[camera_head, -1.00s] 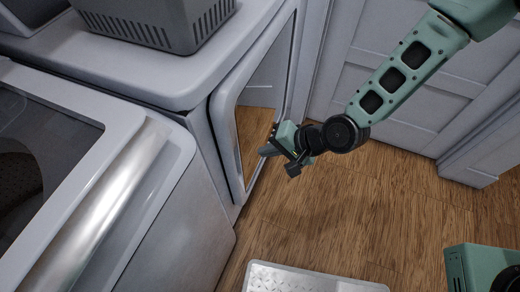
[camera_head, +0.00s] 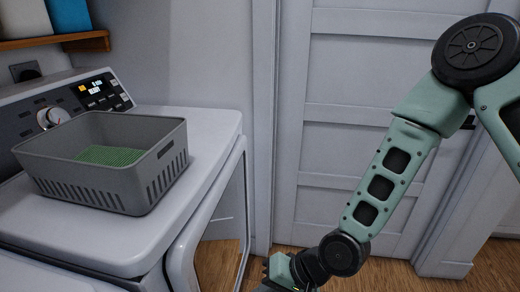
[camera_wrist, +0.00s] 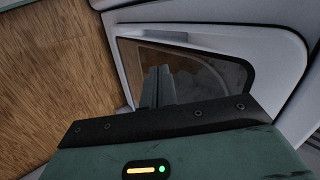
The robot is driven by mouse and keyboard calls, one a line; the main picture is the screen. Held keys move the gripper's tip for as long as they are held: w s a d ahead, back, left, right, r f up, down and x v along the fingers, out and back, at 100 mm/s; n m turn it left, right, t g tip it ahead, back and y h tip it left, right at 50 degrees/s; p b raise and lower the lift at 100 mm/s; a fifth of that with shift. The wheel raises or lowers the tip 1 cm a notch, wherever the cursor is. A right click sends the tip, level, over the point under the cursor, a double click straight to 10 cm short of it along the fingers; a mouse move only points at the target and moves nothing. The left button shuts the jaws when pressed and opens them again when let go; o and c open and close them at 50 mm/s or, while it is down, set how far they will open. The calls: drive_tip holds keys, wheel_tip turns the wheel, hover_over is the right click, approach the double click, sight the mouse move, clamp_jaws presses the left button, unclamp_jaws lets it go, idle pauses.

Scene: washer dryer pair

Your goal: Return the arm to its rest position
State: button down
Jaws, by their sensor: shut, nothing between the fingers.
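My arm (camera_head: 380,185) reaches down from the upper right in the head view. My gripper's wrist end shows at the bottom edge there, and its fingertips are cut off. In the wrist view, my gripper (camera_wrist: 158,86) has its fingers together with nothing between them. They lie in front of the dark window of the white machine door (camera_wrist: 285,45). I cannot tell whether they touch it. In the head view the open door (camera_head: 183,262) stands out from the front of the white machine (camera_head: 205,135), left of my gripper.
A grey basket (camera_head: 150,185) with green cloth (camera_head: 108,155) inside sits on the machine. A control panel (camera_head: 95,95) and a wooden shelf (camera_head: 60,42) are behind it. A white panelled door (camera_head: 345,75) stands behind my arm. Wooden floor (camera_wrist: 50,70) is clear beside the machine door.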

drive_tip(key=s+d+r+n+h+p, duration=0.2)
drive_tip(key=s+d+r, duration=0.1)
drive_tip(key=r, duration=0.5)
drive_tip(key=s+d+r+n+h+p, duration=0.2)
drive_tip(key=d+r, duration=0.4)
drive_tip(key=r, duration=0.3)
drive_tip(key=s+d+r+n+h+p, duration=0.3)
drive_tip(key=s+r, duration=0.3)
drive_tip(key=r, duration=0.3)
drive_tip(key=shift+d+n+g+h, duration=0.4)
drive_tip(key=shift+d, duration=0.45)
